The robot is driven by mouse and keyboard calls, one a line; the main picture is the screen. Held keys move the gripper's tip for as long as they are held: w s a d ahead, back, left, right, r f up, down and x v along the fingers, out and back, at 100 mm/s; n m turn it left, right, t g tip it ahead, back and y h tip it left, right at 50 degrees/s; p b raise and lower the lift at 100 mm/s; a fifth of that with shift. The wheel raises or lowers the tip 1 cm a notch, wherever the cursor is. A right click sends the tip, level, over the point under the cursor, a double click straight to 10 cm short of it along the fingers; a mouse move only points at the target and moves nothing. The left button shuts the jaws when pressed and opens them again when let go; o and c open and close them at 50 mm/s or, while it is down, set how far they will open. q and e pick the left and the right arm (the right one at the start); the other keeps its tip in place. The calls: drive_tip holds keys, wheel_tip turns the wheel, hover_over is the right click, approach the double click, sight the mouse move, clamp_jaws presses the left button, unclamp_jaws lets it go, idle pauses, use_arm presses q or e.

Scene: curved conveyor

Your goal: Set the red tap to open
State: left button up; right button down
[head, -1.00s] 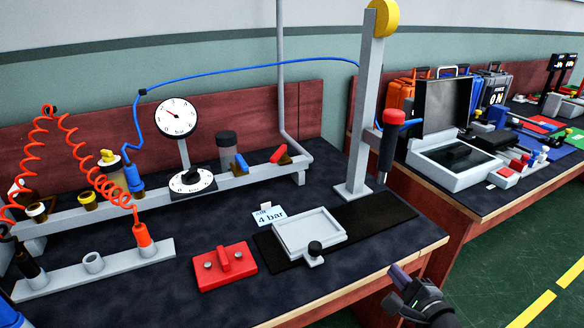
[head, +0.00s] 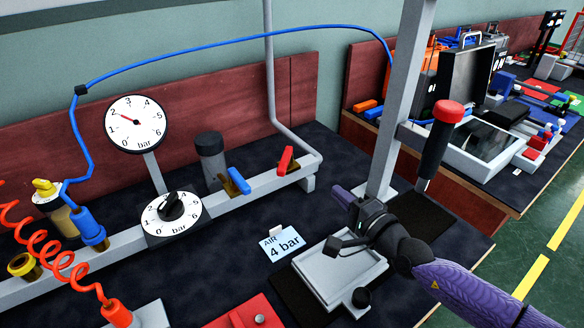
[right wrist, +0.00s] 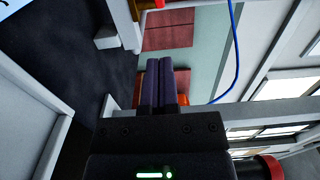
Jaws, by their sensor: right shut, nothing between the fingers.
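The red tap (head: 286,159) is a red lever on a brass body near the right end of the grey pipe rail (head: 205,209) in the head view. Its lever slants up to the right, across the rail's line. My right gripper (head: 341,194) is to the right of and nearer than the red tap, above the bench by the grey tray. Its dark purple fingers (right wrist: 165,68) are together and empty in the right wrist view, apart from the tap. My left gripper is not in view.
A blue tap (head: 239,181) is left of the red one. A dial gauge (head: 136,123) and round knob (head: 172,213) stand further left. A grey post (head: 400,100) with a hanging red-topped tool (head: 440,143) rises behind my right gripper. The grey tray (head: 318,283) lies below.

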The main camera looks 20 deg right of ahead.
drive_tip(key=b, duration=0.3)
approach(288, 164)
drive_tip(key=w+d, duration=0.2)
drive_tip(key=w, duration=0.2)
drive_tip(key=shift+w+a+p, duration=0.65)
drive_tip(key=shift+w+a, duration=0.25)
drive_tip(key=shift+a, duration=0.25)
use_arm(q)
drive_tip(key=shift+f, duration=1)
use_arm(e)
drive_tip(key=shift+w+a, duration=0.3)
drive_tip(key=shift+a, duration=0.25)
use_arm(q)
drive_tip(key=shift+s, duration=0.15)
